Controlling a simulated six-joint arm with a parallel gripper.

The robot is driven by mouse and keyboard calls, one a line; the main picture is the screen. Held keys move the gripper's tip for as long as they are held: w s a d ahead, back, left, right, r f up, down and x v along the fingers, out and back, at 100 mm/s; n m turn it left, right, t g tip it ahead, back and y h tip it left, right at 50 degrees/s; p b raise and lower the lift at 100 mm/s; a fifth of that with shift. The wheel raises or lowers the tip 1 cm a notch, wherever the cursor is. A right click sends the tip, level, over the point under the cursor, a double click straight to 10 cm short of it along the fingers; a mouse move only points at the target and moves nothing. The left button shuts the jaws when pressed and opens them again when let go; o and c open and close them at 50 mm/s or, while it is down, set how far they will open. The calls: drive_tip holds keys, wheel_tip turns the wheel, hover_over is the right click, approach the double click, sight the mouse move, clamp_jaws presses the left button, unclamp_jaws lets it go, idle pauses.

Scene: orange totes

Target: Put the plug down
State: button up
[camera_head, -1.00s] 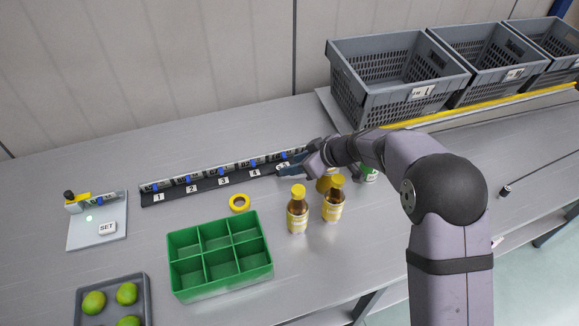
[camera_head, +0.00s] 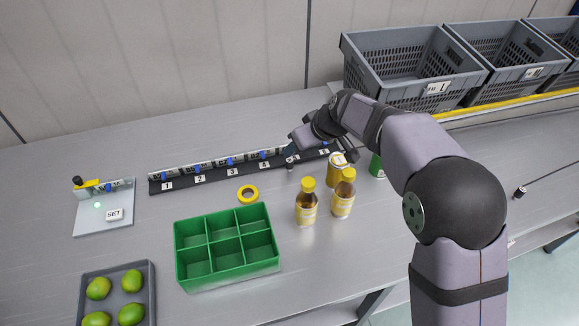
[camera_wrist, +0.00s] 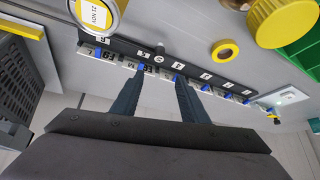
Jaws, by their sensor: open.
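I cannot tell for sure which one is the plug; a silver cylinder (camera_wrist: 151,68) lies in the rail between my finger lines in the wrist view. My gripper (camera_head: 290,150) is over the right part of the rail in the head view and hides the slot past label 4. In the wrist view, my gripper (camera_wrist: 159,76) has its two dark fingers spread apart, with nothing clearly held. A small round grey thing (camera_wrist: 159,58) shows by label 5; I cannot tell what it is.
Amber bottles with yellow caps (camera_head: 306,202) stand just in front of my gripper. A yellow ring (camera_head: 248,194), a green divided box (camera_head: 226,278), a SET fixture (camera_head: 104,222) and a tray of limes (camera_head: 117,268) lie left. Grey crates (camera_head: 410,75) stand back right.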

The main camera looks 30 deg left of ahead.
drive_tip(key=m, duration=0.1)
approach(290, 160)
wheel_tip(290, 160, down, 3)
drive_tip(key=a, duration=0.1)
drive_tip(key=shift+t+h, duration=0.3)
drive_tip(key=shift+t, duration=0.1)
drive_tip(key=shift+a+r+p+x, duration=0.15)
drive_tip(key=shift+p+x, duration=0.35)
drive_tip(key=shift+x, duration=0.45)
drive_tip(key=shift+a+r+p+x, duration=0.1)
drive_tip(key=shift+a+p+x, duration=0.1)
drive_tip(key=shift+p+x, duration=0.55)
drive_tip(key=shift+a+r+p+x, duration=0.15)
drive_tip(key=shift+p+x, duration=0.15)
drive_tip(key=shift+x, duration=1.75)
drive_tip(key=shift+d, duration=0.1)
drive_tip(key=c, duration=1)
clamp_jaws()
drive_tip(key=shift+r, duration=0.1)
